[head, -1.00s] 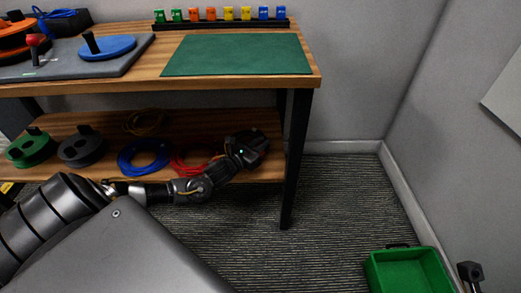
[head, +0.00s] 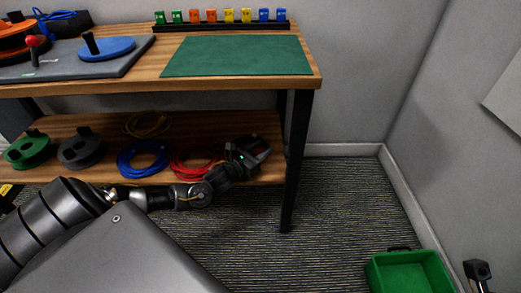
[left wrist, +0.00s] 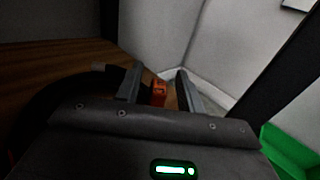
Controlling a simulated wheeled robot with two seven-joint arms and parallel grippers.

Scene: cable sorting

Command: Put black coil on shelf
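My left gripper (head: 262,146) is over the right end of the lower wooden shelf (head: 210,125). In the left wrist view its two fingers (left wrist: 160,88) stand apart, with a small orange-red piece (left wrist: 158,93) between them and visible gaps on both sides. A dark curved band (left wrist: 58,97), which looks like part of the black coil, lies on the wood beside the left finger. My gripper hides most of that spot in the head view, so I cannot make out the whole coil. A dark part at the lower right of the head view may belong to my right arm; its fingers cannot be made out.
On the lower shelf lie a red coil (head: 192,163), a blue coil (head: 143,158), a yellow coil (head: 146,123), and grey (head: 80,150) and green (head: 28,150) reels. A table leg (head: 296,165) stands right of my gripper. A green bin (head: 410,272) is on the floor.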

